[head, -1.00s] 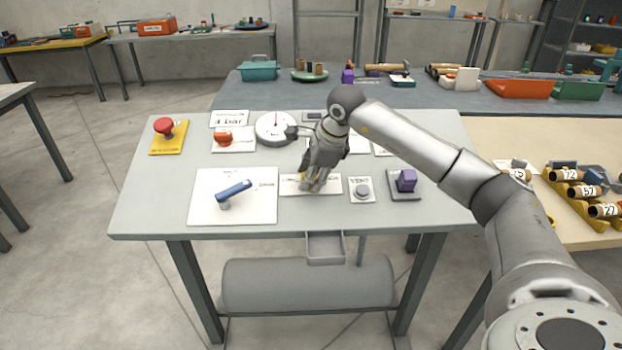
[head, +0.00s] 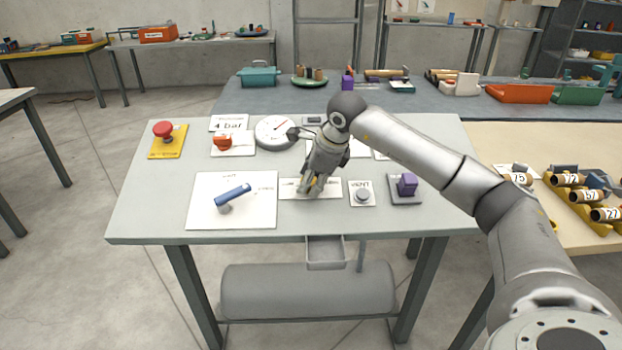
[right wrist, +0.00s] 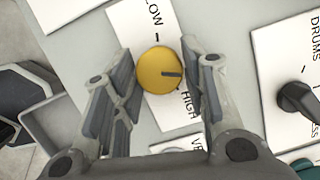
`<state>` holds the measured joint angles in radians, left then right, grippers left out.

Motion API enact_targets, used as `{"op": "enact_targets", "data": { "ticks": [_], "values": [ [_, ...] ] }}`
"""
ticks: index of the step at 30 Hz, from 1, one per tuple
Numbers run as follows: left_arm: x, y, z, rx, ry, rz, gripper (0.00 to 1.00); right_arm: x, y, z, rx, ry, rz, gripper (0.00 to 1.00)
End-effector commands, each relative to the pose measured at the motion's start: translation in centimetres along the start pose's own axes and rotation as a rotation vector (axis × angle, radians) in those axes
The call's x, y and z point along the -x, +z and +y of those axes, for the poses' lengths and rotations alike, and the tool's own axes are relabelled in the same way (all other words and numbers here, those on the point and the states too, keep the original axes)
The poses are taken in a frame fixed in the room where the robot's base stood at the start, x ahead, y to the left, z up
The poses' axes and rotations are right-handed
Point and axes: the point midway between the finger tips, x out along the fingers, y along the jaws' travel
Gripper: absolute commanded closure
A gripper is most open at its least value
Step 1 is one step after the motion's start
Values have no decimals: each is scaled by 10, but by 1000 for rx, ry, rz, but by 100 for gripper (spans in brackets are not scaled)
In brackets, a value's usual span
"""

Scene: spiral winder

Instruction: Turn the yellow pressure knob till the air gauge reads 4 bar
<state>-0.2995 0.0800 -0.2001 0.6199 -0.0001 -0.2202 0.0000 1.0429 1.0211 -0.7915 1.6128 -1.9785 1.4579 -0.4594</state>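The round yellow pressure knob (right wrist: 155,78) sits on a white plate (right wrist: 125,25) lettered LOW and HIGH. Its dark pointer mark points right in the right wrist view, close to the HIGH side. My right gripper (right wrist: 160,75) has a finger on either side of the knob, closed about it. In the head view my right gripper (head: 310,188) is low over that plate and hides most of the knob. The white round air gauge (head: 274,133) stands behind; its red needle points to the upper right, its numbers too small to read. My left gripper is not in view.
A "4 bar" card (head: 229,123) stands left of the gauge. The table also holds a red button (head: 163,129), an orange-red handle (head: 222,143), a blue lever (head: 233,195), a VENT button (head: 362,194) and a purple block (head: 407,184).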

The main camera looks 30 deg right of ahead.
Motion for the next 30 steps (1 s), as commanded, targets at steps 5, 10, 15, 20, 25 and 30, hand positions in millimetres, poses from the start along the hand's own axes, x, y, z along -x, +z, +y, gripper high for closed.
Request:
{"op": "enact_targets", "data": {
  "ticks": [5,10,15,20,25,30],
  "values": [
    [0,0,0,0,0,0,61,0,0,0,0,0,0,42],
    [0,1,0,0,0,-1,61,0,0,0,1,0,-1,42],
    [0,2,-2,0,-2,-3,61,7,1,0,1,-1,-3,42],
    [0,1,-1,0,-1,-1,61,34,1,-1,2,-4,-3,42],
    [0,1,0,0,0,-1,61,72,0,-1,1,-3,-3,42],
    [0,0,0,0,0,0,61,102,0,-1,0,-3,-2,42]
  ]
}}
